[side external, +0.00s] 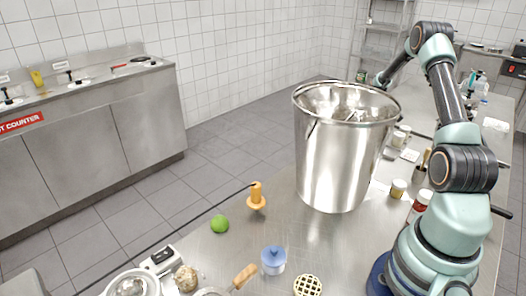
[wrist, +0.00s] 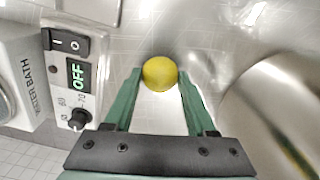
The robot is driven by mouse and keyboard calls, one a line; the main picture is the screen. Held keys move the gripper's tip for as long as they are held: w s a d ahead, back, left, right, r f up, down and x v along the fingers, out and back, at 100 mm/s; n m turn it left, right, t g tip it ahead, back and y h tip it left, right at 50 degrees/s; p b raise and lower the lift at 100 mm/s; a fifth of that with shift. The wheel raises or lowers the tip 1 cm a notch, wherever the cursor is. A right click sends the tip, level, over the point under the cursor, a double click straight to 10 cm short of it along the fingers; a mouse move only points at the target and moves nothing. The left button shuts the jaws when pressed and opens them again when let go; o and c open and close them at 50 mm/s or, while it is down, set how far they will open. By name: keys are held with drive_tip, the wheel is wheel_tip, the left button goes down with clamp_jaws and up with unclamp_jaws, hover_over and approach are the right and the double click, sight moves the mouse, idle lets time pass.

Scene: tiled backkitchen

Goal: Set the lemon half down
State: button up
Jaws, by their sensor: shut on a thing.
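In the wrist view, the lemon half (wrist: 159,72) shows as a round yellow shape between the fingertips. My gripper (wrist: 160,86) is shut on it, with one green finger along each side. A pale, shiny surface lies beyond the lemon half; I cannot tell how far below it is. In the side view, my arm reaches over to the far side of the large steel pot, and the lemon half cannot be made out there.
A water bath (wrist: 40,85) with a dial and OFF display stands left of my gripper. Curved shiny metal (wrist: 265,100) is close on the right. The tall steel pot (side external: 345,150) blocks the side view. A lime (side external: 219,224) and orange reamer (side external: 256,197) stand nearer the front.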

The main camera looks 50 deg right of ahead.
drive_tip(key=shift+f, duration=0.55)
drive_tip(key=shift+f, duration=0.15)
drive_tip(key=o, duration=1.3)
drive_tip(key=shift+o, duration=0.2)
wheel_tip(320, 180, up, 12)
wheel_tip(320, 180, down, 12)
drive_tip(key=shift+r, duration=0.8)
